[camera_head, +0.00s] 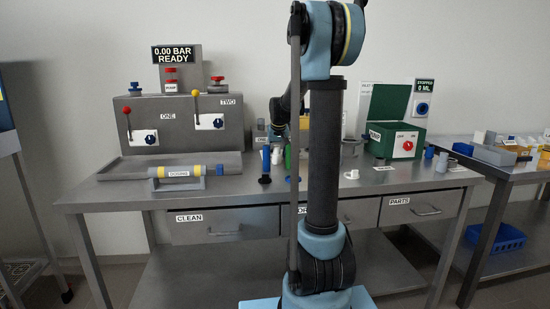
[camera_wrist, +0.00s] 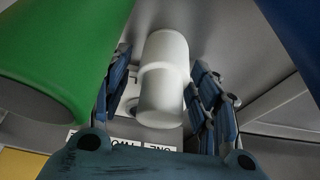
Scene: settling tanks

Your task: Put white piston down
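The white piston (camera_wrist: 163,95), a smooth cylinder with a raised collar, is in the middle of the wrist view. The blue, ribbed fingers of my gripper (camera_wrist: 160,72) flank it on both sides and appear shut on it. A green cylinder (camera_wrist: 62,50) is close on the left in the wrist view, and a blue part (camera_wrist: 297,35) is at the upper right. Labels reading ONE and TWO show upside down below the piston.
A steel bench (camera_head: 240,194) carries a grey pressure station (camera_head: 180,125) and a tube (camera_head: 182,171) on a cradle at the left. A green box (camera_head: 392,122) and a small white part (camera_head: 352,174) are at the right. A side table (camera_head: 500,168) holds small parts.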

